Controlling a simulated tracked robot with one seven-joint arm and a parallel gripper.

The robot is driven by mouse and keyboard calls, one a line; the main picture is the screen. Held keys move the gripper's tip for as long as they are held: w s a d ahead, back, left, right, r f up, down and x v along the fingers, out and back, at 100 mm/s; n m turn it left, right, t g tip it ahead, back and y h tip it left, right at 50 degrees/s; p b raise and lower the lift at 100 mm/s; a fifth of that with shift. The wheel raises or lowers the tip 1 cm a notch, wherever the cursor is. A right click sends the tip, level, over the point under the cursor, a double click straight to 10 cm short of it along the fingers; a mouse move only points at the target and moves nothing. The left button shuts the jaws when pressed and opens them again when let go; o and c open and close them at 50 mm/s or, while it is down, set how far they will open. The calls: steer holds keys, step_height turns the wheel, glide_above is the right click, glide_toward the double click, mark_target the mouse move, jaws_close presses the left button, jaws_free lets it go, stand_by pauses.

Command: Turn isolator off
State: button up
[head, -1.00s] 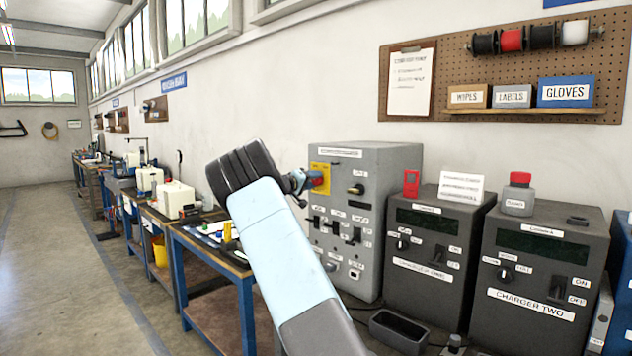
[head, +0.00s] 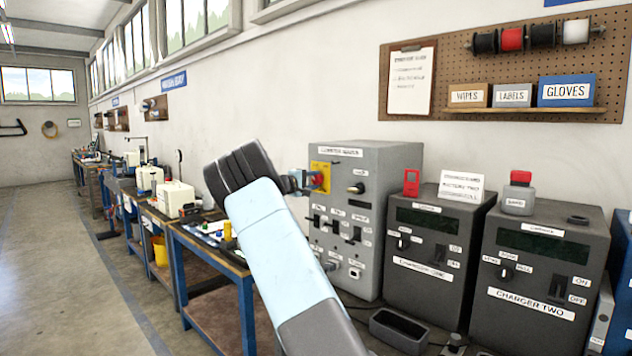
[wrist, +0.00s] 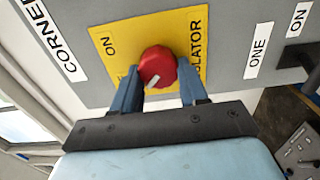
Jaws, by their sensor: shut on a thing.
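The isolator is a red rotary knob (wrist: 158,66) on a yellow plate (wrist: 108,45) in the wrist view. A white mark on the knob points to the lower left, and an "ON" label is at the plate's left. My gripper (wrist: 159,76) has one blue finger on each side of the knob and is shut on it. In the head view the knob (head: 318,180) is at the upper left of a grey cabinet (head: 385,180), with my gripper (head: 309,181) at it from the left. The "OFF" label cannot be made out.
Several black switches (head: 335,226) sit below the plate, and a black knob (head: 356,188) is to its right. Two dark chargers (head: 425,275) stand right of the cabinet, with a dark open tray (head: 398,330) in front. A workbench (head: 215,255) is at the left.

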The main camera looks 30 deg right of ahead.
steer(key=shift+w+a+f, duration=0.1)
steer(key=o, duration=1.1)
steer(key=shift+c, duration=0.2)
steer(key=v, duration=1.3)
steer(key=shift+a, duration=0.3)
